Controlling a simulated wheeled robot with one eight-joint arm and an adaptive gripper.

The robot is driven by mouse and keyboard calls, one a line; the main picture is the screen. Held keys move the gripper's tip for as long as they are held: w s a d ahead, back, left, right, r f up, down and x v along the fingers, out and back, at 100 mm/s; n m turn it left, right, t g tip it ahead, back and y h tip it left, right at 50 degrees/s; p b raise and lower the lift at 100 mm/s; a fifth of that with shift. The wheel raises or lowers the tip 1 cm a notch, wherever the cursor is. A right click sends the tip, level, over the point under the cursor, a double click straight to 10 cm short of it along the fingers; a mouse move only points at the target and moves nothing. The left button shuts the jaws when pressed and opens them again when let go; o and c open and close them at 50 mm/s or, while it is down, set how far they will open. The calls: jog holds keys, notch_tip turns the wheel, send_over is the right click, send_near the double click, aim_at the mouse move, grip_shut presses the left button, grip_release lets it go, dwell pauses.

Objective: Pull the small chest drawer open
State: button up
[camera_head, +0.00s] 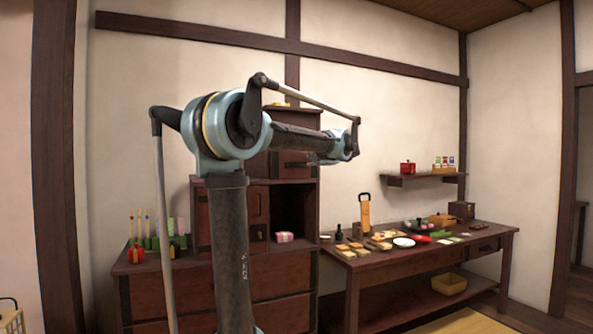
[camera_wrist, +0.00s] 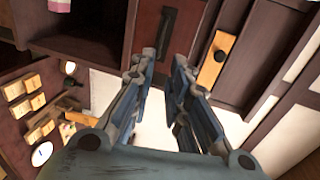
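The dark wooden chest (camera_head: 275,285) stands against the wall, partly hidden behind my arm. A small reddish-brown drawer (camera_head: 297,171) is in its upper part, partly covered by my arm, and looks closed. In the wrist view, a reddish-brown drawer front (camera_wrist: 188,14) with a dark bar handle (camera_wrist: 166,32) lies just beyond my fingertips. My gripper (camera_wrist: 162,65) is open, with a clear gap between the fingers and nothing in it. It looks apart from the handle; the exact distance is hard to tell. In the head view, the fingers are mostly hidden behind my arm.
A low table (camera_head: 405,262) with food and dishes stands to the right. A tan piece with a black knob (camera_wrist: 214,62) is right of the fingers in the wrist view.

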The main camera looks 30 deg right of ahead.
send_near(285, 164)
jog(key=w+d, duration=0.2)
jog(key=w+d+f, duration=0.1)
jog(key=w+d, duration=0.1)
jog(key=w+d+f, duration=0.1)
jog(key=w+d, duration=0.1)
jog(key=shift+f, duration=0.25)
jog(key=shift+c, duration=0.6)
grip_shut()
